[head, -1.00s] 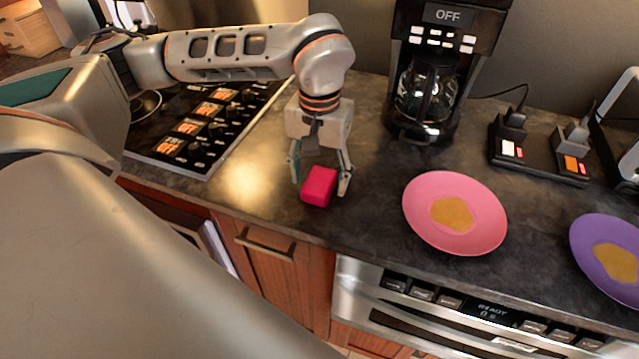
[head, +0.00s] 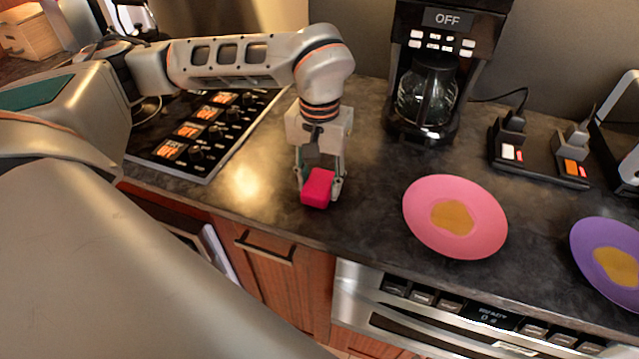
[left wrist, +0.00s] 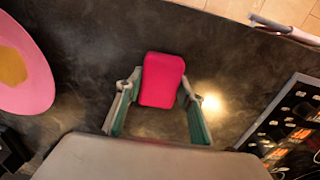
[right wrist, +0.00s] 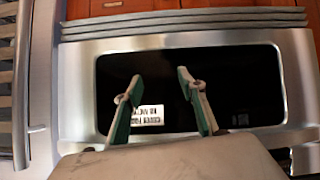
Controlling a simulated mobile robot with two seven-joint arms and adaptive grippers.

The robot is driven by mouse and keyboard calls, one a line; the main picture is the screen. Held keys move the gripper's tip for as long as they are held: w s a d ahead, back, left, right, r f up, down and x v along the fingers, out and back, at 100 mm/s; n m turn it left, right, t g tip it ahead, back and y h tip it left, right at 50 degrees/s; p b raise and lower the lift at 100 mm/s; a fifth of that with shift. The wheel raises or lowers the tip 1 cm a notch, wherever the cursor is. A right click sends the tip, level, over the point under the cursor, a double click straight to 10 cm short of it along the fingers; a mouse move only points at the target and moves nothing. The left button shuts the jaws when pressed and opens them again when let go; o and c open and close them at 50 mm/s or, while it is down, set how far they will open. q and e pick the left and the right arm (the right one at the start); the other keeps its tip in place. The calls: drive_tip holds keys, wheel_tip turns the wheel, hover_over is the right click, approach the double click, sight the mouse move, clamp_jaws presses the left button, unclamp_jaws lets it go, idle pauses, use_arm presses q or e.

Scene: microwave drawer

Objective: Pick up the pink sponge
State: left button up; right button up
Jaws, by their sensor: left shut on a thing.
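The pink sponge (head: 318,188) is a small block on the dark counter, near its front edge. My left gripper (head: 320,182) points down over it, with a finger on each side, closed on the sponge. In the left wrist view the sponge (left wrist: 161,80) sits between the fingertips (left wrist: 164,88). I cannot tell whether it is lifted off the counter. My right gripper (right wrist: 160,82) shows only in the right wrist view; its fingers are apart with nothing between them, in front of a steel-framed dark panel (right wrist: 240,85).
A pink plate (head: 480,240) with a tan patch lies right of the sponge, and a purple plate (head: 585,240) lies further right. A coffee maker (head: 430,115) stands behind. A stove (head: 190,150) is to the left. The counter between sponge and pink plate is clear.

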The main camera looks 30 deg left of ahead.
sight(320, 182)
use_arm(q)
wheel_tip(320, 182, up, 20)
drive_tip(key=p, duration=0.1)
drive_tip(key=shift+f, duration=0.2)
drive_tip(key=shift+c, duration=0.8)
drive_tip(key=shift+f+p, duration=0.1)
drive_tip(key=shift+p, duration=0.2)
